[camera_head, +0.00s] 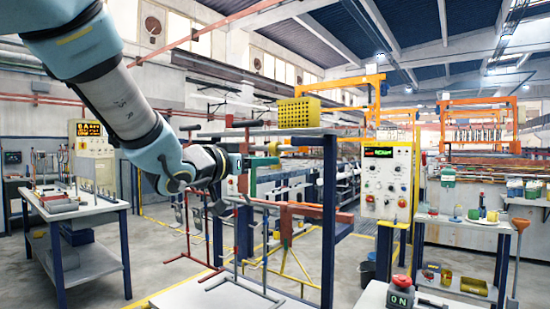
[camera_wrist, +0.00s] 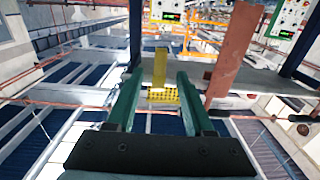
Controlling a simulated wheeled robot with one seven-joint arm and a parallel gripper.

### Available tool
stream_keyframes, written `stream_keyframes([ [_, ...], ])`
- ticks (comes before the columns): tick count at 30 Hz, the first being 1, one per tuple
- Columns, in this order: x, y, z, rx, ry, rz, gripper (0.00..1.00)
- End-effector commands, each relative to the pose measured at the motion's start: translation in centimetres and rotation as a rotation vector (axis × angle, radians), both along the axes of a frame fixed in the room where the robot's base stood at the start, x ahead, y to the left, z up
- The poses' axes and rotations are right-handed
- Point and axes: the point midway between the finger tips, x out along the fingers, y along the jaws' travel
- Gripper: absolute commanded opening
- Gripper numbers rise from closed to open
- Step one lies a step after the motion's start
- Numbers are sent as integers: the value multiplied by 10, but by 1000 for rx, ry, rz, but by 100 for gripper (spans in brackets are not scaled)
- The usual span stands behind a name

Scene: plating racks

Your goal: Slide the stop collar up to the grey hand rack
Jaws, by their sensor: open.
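My gripper (camera_head: 270,161) is in the middle of the head view, in front of the blue-posted stand, with its green fingers pointing right. In the wrist view the two green fingers (camera_wrist: 157,76) are apart, with nothing held between them.
A blue post (camera_head: 329,220) stands right of my gripper. A yellow perforated box (camera_head: 299,113) shows above it. A control panel (camera_head: 387,180) is further right. A bench (camera_head: 80,212) stands at left.

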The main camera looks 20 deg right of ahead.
Motion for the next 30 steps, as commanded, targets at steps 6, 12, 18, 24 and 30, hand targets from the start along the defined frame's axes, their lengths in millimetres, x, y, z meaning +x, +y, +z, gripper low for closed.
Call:
stream_keyframes([
  [6,19,-34,1,1,2,-1,52],
  [12,27,-50,1,0,1,0,52],
  [18,29,-53,0,0,1,1,52],
  [24,29,-52,0,0,1,1,46],
  [30,29,-52,0,1,0,2,23],
])
